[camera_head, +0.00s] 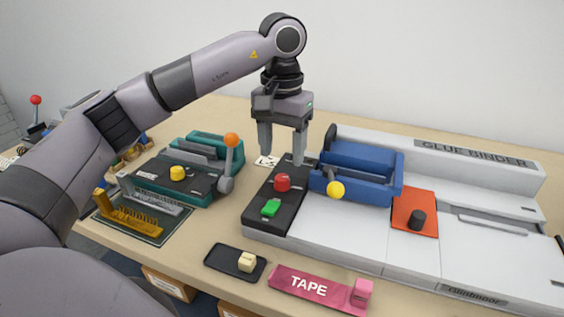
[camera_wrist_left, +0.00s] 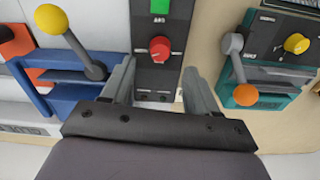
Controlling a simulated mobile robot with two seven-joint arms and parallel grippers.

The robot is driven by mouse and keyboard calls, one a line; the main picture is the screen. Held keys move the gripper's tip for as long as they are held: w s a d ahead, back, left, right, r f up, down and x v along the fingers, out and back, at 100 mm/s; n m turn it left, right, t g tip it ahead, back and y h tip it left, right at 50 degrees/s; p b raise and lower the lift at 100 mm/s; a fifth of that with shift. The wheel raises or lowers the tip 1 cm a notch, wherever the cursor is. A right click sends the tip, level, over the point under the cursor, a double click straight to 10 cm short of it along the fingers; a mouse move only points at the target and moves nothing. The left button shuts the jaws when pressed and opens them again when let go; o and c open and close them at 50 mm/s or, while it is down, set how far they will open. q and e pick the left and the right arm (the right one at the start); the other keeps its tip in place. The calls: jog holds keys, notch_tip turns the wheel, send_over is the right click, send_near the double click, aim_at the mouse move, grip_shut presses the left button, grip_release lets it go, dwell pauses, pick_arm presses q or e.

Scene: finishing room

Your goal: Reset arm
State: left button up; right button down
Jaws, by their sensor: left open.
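My left gripper (camera_head: 283,156) is open and empty, pointing down above the back end of the black control panel (camera_head: 262,212) of the glue binder. The panel carries a red button (camera_head: 282,182) and a green button (camera_head: 271,207). In the left wrist view the red button (camera_wrist_left: 160,48) appears just past and between the two fingers, with a visible gap to each. The fingers appear to hang above the panel; I cannot tell the exact height. My left arm reaches in from the left. My right gripper is in neither view.
Right of the gripper is the blue clamp (camera_head: 365,185) with a yellow-knobbed lever (camera_head: 336,190). Left is a teal machine (camera_head: 212,146) with an orange-knobbed lever (camera_head: 231,141). In front lie a black tray (camera_head: 219,258) and a tape strip (camera_head: 308,286). Bare table lies left of the panel.

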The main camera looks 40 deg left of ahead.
pick_arm(q)
jog(key=shift+r, duration=0.55)
